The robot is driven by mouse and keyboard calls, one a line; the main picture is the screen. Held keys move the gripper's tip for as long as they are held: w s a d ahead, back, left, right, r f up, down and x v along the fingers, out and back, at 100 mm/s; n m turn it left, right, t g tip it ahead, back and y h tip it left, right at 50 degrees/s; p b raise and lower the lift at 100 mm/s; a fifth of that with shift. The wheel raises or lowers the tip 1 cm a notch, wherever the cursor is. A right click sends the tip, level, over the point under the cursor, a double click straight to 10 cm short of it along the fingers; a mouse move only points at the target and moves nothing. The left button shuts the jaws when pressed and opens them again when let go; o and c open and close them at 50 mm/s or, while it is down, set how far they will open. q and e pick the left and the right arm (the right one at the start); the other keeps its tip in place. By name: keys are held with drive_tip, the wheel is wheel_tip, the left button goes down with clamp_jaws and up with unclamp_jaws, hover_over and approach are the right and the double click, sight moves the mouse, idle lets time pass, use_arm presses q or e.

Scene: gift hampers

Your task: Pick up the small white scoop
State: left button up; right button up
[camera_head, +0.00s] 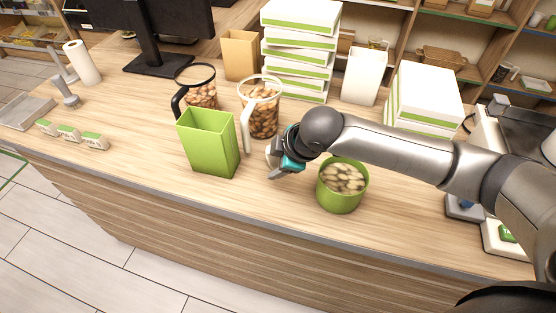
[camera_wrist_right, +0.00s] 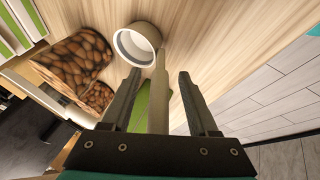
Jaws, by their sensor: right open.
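The small white scoop (camera_wrist_right: 138,42) lies at the middle of the counter. In the right wrist view its round bowl is beyond the fingertips, and its pale handle (camera_wrist_right: 158,95) runs back between the fingers. My right gripper (camera_wrist_right: 159,75) is open, with a finger on each side of the handle and gaps showing. In the head view my right gripper (camera_head: 272,168) is low over the counter, and the gripper mostly hides the scoop. Whether the fingers are low enough around the handle is hard to tell. My left gripper is not in view.
A green box (camera_head: 208,145) and two nut-filled jugs (camera_head: 262,115) (camera_head: 201,95) stand left of the gripper. A green tub (camera_head: 339,202) of pale pieces stands under my right forearm. White boxes (camera_head: 300,50) are stacked behind. The counter's front edge is close.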

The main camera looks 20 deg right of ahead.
clamp_jaws()
idle(0.5)
idle(0.3)
